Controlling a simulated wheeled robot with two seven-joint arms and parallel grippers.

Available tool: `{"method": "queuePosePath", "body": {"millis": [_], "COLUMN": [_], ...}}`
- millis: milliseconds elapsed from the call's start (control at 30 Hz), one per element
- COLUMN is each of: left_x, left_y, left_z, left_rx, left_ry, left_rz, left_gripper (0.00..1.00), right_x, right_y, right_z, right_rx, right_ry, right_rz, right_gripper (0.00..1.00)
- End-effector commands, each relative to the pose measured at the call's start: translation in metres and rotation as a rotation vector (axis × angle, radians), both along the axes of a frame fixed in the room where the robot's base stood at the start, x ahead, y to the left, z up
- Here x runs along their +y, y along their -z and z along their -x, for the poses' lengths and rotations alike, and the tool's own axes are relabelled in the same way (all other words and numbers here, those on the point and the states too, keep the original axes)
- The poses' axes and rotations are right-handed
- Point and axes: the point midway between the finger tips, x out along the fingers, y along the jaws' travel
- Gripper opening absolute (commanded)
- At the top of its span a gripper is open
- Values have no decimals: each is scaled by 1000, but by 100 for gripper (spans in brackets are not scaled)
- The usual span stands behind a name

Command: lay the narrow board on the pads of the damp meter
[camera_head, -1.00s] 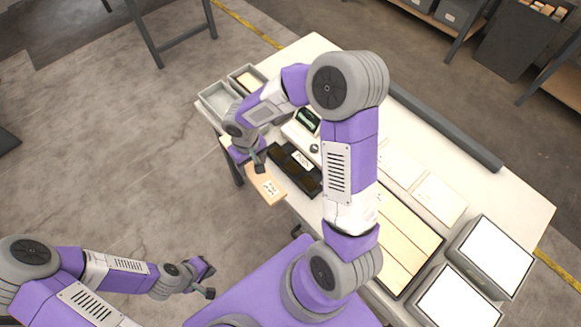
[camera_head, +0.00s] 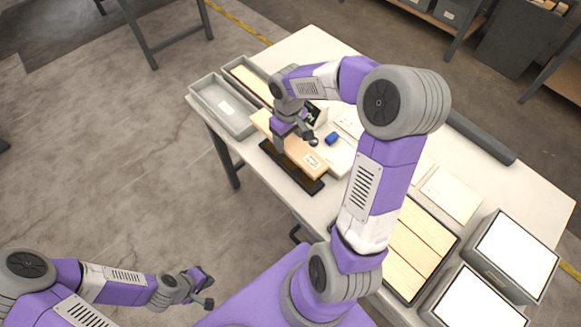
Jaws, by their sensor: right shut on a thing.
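The narrow board (camera_head: 318,167) is pale wood with a small label, in the middle of the head view. My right gripper (camera_head: 295,140) is shut on it from above. The board lies lengthwise over the long black base (camera_head: 308,187), which shows along its near edge and right end; whether they touch I cannot tell. The pads are hidden under the board. The white meter housing (camera_head: 341,158) with a dark green display (camera_head: 311,116) is just behind, partly covered by my gripper and arm. My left gripper (camera_head: 208,289) is open and empty, away from the table at lower left.
A grey bin (camera_head: 205,101) and a tray with pale wood (camera_head: 232,68) stand at the table's left end. A blue object (camera_head: 332,138) lies by the meter. A dark roll (camera_head: 482,137) lies along the back edge.

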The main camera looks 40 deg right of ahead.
Motion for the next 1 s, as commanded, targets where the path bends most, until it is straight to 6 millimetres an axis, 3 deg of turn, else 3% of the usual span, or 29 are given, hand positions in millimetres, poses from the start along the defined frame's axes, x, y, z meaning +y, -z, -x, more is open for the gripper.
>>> {"method": "queuePosePath", "body": {"millis": [267, 500, 767, 1000], "left_x": [0, 0, 0, 0], "left_y": [19, 31, 37, 49], "left_z": [0, 0, 0, 0], "left_rx": [-1, -1, -1, -1], "left_ry": [0, 0, 0, 0], "left_rz": [0, 0, 0, 0], "left_gripper": [0, 0, 0, 0], "right_x": [-5, -6, -5, -5], "right_y": [2, 39, 61, 99], "right_z": [7, 9, 9, 8], "right_rx": [-2, 3, 3, 2], "right_ry": [-7, -7, -5, -6], "right_rz": [0, -2, -2, -2], "right_gripper": [28, 28, 28, 28]}}
